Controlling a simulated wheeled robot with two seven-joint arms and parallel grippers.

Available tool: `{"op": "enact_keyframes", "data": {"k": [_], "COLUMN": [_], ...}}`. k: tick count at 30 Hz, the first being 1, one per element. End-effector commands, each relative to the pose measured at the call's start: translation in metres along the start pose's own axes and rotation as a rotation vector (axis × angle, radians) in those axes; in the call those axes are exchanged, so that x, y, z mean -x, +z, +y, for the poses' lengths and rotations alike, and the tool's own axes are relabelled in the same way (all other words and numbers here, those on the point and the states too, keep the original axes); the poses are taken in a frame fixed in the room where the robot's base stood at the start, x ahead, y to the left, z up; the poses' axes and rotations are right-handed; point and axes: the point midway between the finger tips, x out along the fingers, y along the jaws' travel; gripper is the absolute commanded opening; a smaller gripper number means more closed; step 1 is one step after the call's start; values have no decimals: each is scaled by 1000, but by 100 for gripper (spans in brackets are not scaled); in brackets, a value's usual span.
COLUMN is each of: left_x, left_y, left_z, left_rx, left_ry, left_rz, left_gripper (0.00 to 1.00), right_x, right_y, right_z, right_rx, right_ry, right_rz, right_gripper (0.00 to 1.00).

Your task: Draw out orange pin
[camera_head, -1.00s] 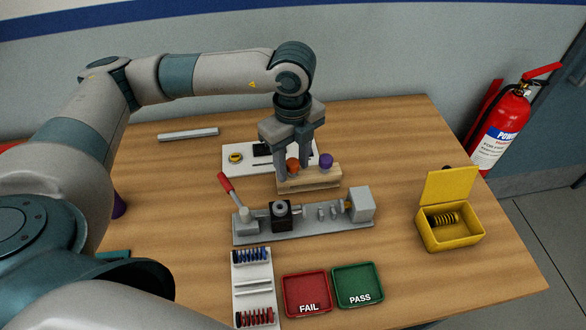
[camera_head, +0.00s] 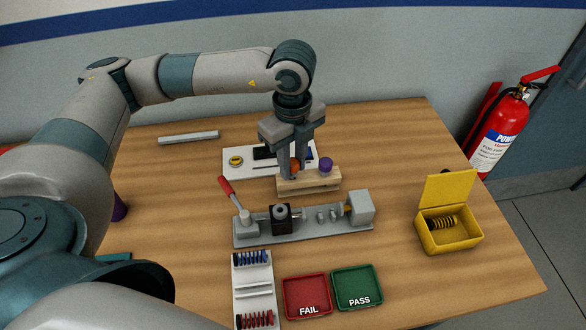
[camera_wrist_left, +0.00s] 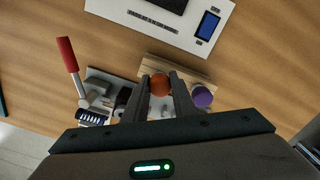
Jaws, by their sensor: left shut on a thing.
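The orange pin (camera_head: 294,165) stands in a wooden block (camera_head: 318,182) near the middle of the table, its round knob showing between my fingers. My left gripper (camera_head: 293,172) reaches down from above and is shut on the knob. The left wrist view also shows the orange knob (camera_wrist_left: 161,85) between the two fingertips. A purple-knobbed pin (camera_head: 326,164) stands in the same block, just right of the orange one; it also shows in the left wrist view (camera_wrist_left: 202,97). The lower part of the orange pin is hidden. My right gripper is not in view.
A grey fixture with a red lever (camera_head: 226,185) stands in front of the block. A white board (camera_head: 236,172) lies behind it. A red FAIL tray (camera_head: 307,296), a green PASS tray (camera_head: 357,286) and an open yellow box (camera_head: 450,238) are nearer the front and right.

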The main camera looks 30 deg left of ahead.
Motion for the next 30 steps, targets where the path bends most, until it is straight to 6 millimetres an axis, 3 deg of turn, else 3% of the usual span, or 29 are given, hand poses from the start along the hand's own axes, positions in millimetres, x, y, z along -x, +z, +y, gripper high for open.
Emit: {"op": "enact_keyframes", "data": {"k": [30], "left_x": [31], "left_y": [0], "left_z": [0], "left_rx": [0], "left_ry": [-1], "left_rz": [0], "left_gripper": [4], "right_x": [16], "right_y": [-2], "right_z": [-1], "right_rx": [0], "right_ry": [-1], "right_rz": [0], "right_gripper": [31]}}
